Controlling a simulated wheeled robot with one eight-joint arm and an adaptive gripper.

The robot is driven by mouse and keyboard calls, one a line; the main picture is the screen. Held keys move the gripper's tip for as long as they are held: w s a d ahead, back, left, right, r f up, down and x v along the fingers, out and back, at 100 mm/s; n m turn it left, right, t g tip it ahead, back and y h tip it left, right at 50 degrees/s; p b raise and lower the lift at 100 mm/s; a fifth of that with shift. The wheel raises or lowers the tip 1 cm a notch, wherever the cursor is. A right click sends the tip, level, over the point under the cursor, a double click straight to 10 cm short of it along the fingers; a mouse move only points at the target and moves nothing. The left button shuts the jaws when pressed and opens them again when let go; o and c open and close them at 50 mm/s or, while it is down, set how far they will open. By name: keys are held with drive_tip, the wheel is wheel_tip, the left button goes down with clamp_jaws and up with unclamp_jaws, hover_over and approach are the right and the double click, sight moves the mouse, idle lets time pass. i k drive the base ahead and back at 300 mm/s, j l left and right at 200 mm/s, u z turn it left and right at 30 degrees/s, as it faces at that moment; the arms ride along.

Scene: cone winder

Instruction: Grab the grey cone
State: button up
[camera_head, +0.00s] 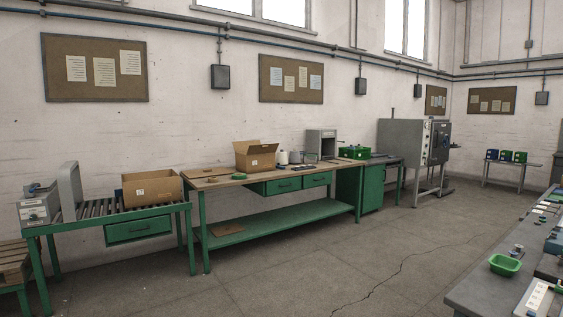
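A small whitish cone-shaped thing (283,158) stands on the long green-framed workbench (225,181) in the head view, just right of an open cardboard box. A greyer thing (296,157) stands close to its right. Both are small and far off, so I cannot tell for sure which one is the grey cone. My gripper is not in view.
The open cardboard box (256,156) is left of them, a grey cabinet (321,145) and a green crate (354,153) to the right. A roller table (120,213) adjoins at left. Another bench (480,290) is at lower right. The floor (320,255) between is clear.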

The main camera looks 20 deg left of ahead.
sight(294, 157)
drive_tip(key=i+j+u, duration=0.25)
drive_tip(key=i, duration=1)
drive_tip(key=i+u, duration=0.25)
drive_tip(key=i, duration=3.45)
